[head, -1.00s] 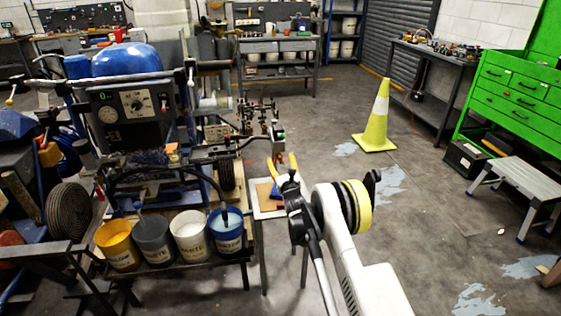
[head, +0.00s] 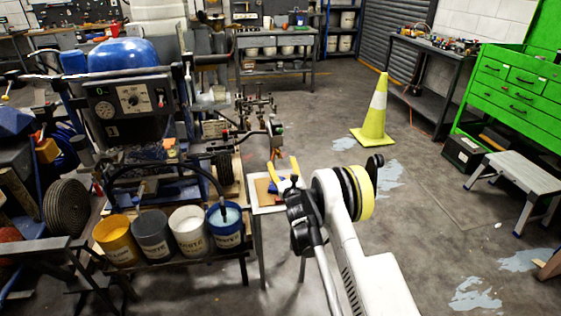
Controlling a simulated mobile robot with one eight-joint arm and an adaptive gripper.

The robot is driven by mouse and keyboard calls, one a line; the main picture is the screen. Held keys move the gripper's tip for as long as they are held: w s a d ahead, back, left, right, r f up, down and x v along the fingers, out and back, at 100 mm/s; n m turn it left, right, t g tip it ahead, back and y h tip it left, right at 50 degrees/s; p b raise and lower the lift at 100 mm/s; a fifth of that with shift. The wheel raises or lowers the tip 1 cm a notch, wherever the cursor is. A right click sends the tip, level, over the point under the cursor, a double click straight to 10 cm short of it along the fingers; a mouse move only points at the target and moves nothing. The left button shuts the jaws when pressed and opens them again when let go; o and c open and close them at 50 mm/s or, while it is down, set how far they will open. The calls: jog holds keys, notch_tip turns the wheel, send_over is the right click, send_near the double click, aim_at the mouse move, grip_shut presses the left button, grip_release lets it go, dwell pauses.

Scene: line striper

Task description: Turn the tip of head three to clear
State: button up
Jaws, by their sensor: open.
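The line striper (head: 128,103) stands at the left, with a blue tank on top and a dark control panel. A cluster of small spray heads (head: 255,112) sits on its right side. The heads are too small to tell head three or how its tip is turned. My gripper (head: 282,163), with two yellow fingers, is open and empty. In the picture it shows just below the heads, apart from them, above a small white-edged table (head: 266,209). My wrist partly hides that table.
Yellow, grey, white and blue paint buckets (head: 187,230) stand on a low rack in front of the striper. A yellow-green cone (head: 373,125), a grey step stool (head: 519,176) and a green tool cabinet (head: 515,90) are at the right. The middle floor is clear.

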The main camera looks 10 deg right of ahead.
jog(key=shift+s, duration=0.7)
jog(key=shift+c, duration=0.6)
